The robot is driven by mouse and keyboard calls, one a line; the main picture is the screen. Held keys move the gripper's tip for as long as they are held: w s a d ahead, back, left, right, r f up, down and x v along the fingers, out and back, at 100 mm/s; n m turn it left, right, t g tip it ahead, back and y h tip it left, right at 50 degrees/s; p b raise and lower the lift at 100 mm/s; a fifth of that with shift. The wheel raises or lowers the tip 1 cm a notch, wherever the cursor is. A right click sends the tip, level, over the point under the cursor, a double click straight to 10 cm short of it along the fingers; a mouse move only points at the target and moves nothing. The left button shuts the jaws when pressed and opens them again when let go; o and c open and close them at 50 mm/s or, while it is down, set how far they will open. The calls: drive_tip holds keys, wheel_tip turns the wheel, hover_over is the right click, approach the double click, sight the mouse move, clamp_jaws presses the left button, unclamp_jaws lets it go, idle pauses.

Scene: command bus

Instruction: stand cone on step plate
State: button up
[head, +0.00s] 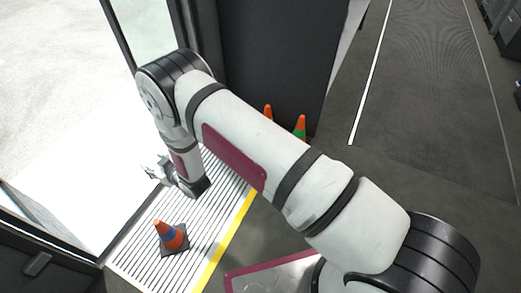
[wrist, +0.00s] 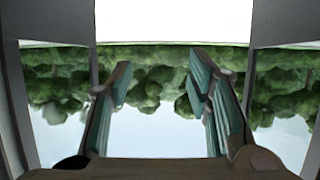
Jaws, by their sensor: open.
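An orange cone with a blue band and a dark square base (head: 170,236) stands upright on the ribbed step plate (head: 135,262) in the head view. The plate is pale with dark ribs and has a yellow strip along its right edge. My gripper (head: 155,172) is above and apart from the cone, toward the bright doorway. In the wrist view my gripper (wrist: 157,95) has its two fingers spread with nothing between them. The cone is not in the wrist view, which shows greenery and bright sky outside.
Two more orange cones, one plain at the top (head: 268,111) and one with a green band (head: 301,127), stand by the dark panel (head: 275,60), partly hidden by my arm. A door frame (head: 62,243) borders the left. Dark aisle floor (head: 420,110) lies open at right.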

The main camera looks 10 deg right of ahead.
drive_tip(key=w+d+r+m+h, duration=0.1)
drive_tip(key=w+d+r, duration=0.2)
drive_tip(key=r, duration=0.3)
drive_tip(key=w+d+r+h, duration=0.1)
drive_tip(key=w+d+r, duration=0.15)
drive_tip(key=r, duration=0.25)
drive_tip(key=s+d+r+m+g+h, duration=0.2)
drive_tip(key=s+d+r+g+h, duration=0.15)
drive_tip(key=d+r, duration=1.1)
drive_tip(key=s+d+r+m+g+h, duration=0.1)
drive_tip(key=s+d+r+m+g, duration=0.1)
drive_tip(key=s+d+r, duration=0.75)
drive_tip(key=s+d+r+m+g+h, duration=0.15)
drive_tip(key=s+d+r, duration=0.45)
drive_tip(key=s, duration=0.7)
drive_tip(key=s+d+m+g, duration=0.1)
drive_tip(key=s+d, duration=0.1)
drive_tip(key=s, duration=0.9)
drive_tip(key=s+d+m+g, duration=0.1)
drive_tip(key=s+d+g, duration=0.1)
drive_tip(key=s, duration=0.9)
drive_tip(key=shift+d+h, duration=0.4)
drive_tip(key=shift+d, duration=0.2)
drive_tip(key=shift+r, duration=0.1)
